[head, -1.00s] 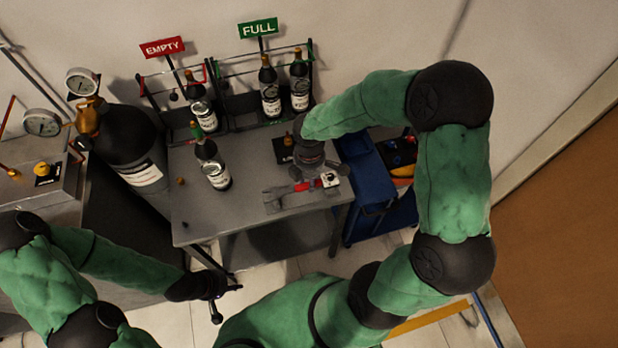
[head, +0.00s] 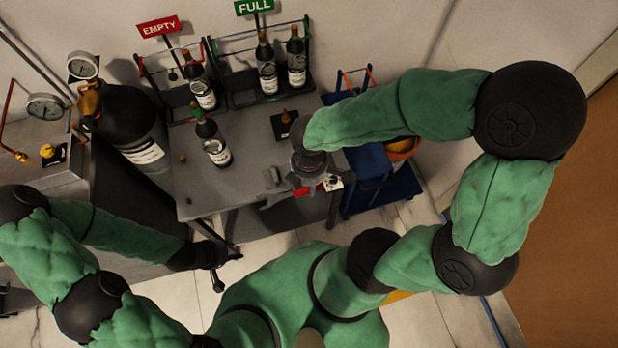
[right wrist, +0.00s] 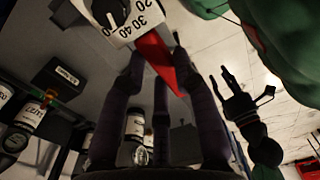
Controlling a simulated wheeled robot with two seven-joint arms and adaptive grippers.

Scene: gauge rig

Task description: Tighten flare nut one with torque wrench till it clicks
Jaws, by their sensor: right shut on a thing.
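The torque wrench shows as a red part (head: 305,191) with a white block (head: 333,183) at the table's front right edge. In the right wrist view its red tapered part (right wrist: 157,62) and white numbered dial (right wrist: 120,22) are close up. My right gripper (head: 309,178) comes down over it from above and is shut on the red part, which lies between its fingers (right wrist: 160,66). My left gripper (head: 226,262) hangs empty in front of the table; its fingers are spread in the right wrist view (right wrist: 245,88). A brass fitting (head: 21,157) ends a copper pipe at far left; I cannot tell whether it is flare nut one.
The grey table (head: 240,185) carries a dark bottle (head: 211,141) and a small black block (head: 285,122). Bottle racks stand behind under the EMPTY (head: 159,27) and FULL (head: 254,7) signs. A black cylinder (head: 130,125) stands left; a blue cart (head: 385,190) stands right.

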